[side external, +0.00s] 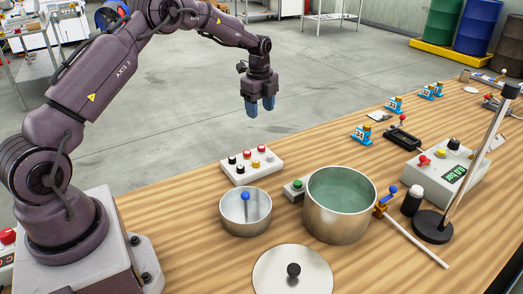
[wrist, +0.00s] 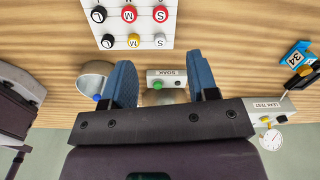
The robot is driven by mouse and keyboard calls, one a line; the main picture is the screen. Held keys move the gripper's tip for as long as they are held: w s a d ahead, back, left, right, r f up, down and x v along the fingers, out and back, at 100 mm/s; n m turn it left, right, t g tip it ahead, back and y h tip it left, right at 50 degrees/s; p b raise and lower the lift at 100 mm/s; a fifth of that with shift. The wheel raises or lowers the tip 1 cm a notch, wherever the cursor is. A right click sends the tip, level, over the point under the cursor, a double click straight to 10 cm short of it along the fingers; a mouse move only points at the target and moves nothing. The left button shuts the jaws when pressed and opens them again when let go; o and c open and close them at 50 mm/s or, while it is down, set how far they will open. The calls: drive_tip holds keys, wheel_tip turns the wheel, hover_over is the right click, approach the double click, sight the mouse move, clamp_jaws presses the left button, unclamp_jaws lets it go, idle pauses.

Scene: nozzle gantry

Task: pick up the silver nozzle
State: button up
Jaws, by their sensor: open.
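A white rack (side external: 252,168) stands on the wooden bench with two rows of small coloured-topped nozzles; it also shows at the top of the wrist view (wrist: 115,27). The silver nozzle (wrist: 160,41) appears to be the pale one at the end of the lower row in the wrist view, beside a yellow one (wrist: 134,41). In the side view the silver nozzle (side external: 270,157) is small, at the rack's right end. My gripper (side external: 260,106) is open and empty, raised well above the bench and the rack. Its blue fingers (wrist: 160,58) are spread apart in the wrist view.
A small metal bowl (side external: 236,219) holding a blue-knobbed tool and a large pot of greenish liquid (side external: 318,228) stand in front of the rack. A green-button box (side external: 296,187) sits between them. A lid (side external: 280,274) lies nearest. Black stand (side external: 434,226) and tester (side external: 445,175) are right.

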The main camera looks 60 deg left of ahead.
sight(262, 147)
wheel_tip(262, 147, down, 13)
drive_tip(key=shift+w+d+r, duration=0.1)
drive_tip(key=shift+w, duration=0.05)
clamp_jaws()
idle(0.5)
